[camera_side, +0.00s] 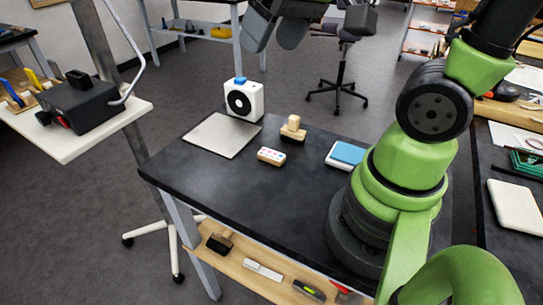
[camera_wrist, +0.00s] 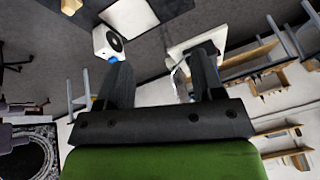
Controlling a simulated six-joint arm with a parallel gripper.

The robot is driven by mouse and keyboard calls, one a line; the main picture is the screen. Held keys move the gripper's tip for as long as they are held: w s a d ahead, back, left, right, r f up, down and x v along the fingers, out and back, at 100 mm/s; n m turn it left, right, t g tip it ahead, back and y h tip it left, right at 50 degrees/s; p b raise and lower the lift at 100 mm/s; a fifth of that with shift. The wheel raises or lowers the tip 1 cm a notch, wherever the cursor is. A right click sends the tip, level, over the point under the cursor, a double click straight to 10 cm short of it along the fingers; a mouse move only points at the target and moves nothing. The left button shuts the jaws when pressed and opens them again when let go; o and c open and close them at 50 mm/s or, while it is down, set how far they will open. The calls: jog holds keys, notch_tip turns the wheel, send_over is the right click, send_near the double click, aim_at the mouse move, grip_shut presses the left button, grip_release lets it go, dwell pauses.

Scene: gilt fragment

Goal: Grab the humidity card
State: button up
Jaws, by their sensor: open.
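The humidity card (camera_side: 271,156) is a small pale block with coloured dots on its top. It lies on the black table in the side view, in front of a wooden block with a knob. I cannot make it out in the wrist view. My gripper (camera_side: 277,33) is high at the top of the side view, partly cut off, well above and away from the card. In the wrist view my gripper (camera_wrist: 163,60) has its two dark fingers spread apart with nothing between them.
On the black table (camera_side: 225,185) stand a white fan box (camera_side: 243,101), a light flat plate (camera_side: 222,135), the wooden block (camera_side: 292,130) and a blue-topped white box (camera_side: 346,155). The table's front left is clear. A side stand (camera_side: 85,130) holds a black device.

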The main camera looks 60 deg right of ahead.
jog(key=w+d+f+n+g, duration=0.25)
jog(key=w+d+f, duration=0.35)
jog(key=f, duration=0.4)
jog(key=g, duration=0.3)
send_over(261, 151)
jog(key=shift+n+h, duration=0.25)
jog(key=shift+h, duration=0.15)
jog(key=f, duration=1.3)
jog(key=shift+w+d, duration=0.1)
jog(key=shift+w, duration=0.25)
jog(key=shift+s+f, duration=0.2)
jog(key=shift+f, duration=1.3)
jog(key=shift+s+f, duration=0.15)
jog(key=shift+f, duration=1.35)
jog(key=c, duration=1)
jog(key=shift+r, duration=0.1)
